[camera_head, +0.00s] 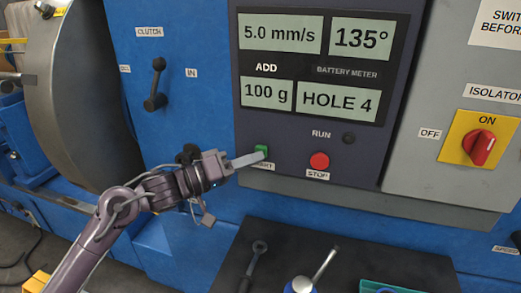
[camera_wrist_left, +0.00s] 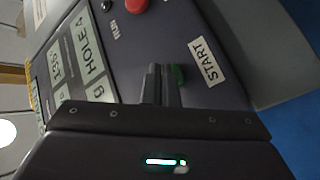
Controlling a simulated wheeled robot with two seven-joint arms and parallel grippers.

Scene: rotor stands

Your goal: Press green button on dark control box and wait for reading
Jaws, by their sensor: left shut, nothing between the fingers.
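The dark control box (camera_head: 222,60) is fixed on the blue machine. Its display (camera_head: 280,35) reads 5.0 mm/s and 135°, with ADD 100 g and HOLE 4 below. The green button (camera_head: 262,150), labelled START, is at its lower left. My left gripper (camera_head: 263,156) is shut and empty, its fingertips at the green button and partly covering it and its label. In the left wrist view the green button (camera_wrist_left: 178,76) shows right beside the fingers (camera_wrist_left: 160,85); I cannot tell whether it is pressed in. The RUN lamp (camera_head: 349,138) looks dark. My right gripper is not in view.
A red STOP button (camera_head: 320,161) is close to the right of the green one. A red isolator switch (camera_head: 482,147) on a yellow plate points to ON. A clutch lever (camera_head: 156,85) is at the left. Tools lie on a dark surface (camera_head: 370,260) below.

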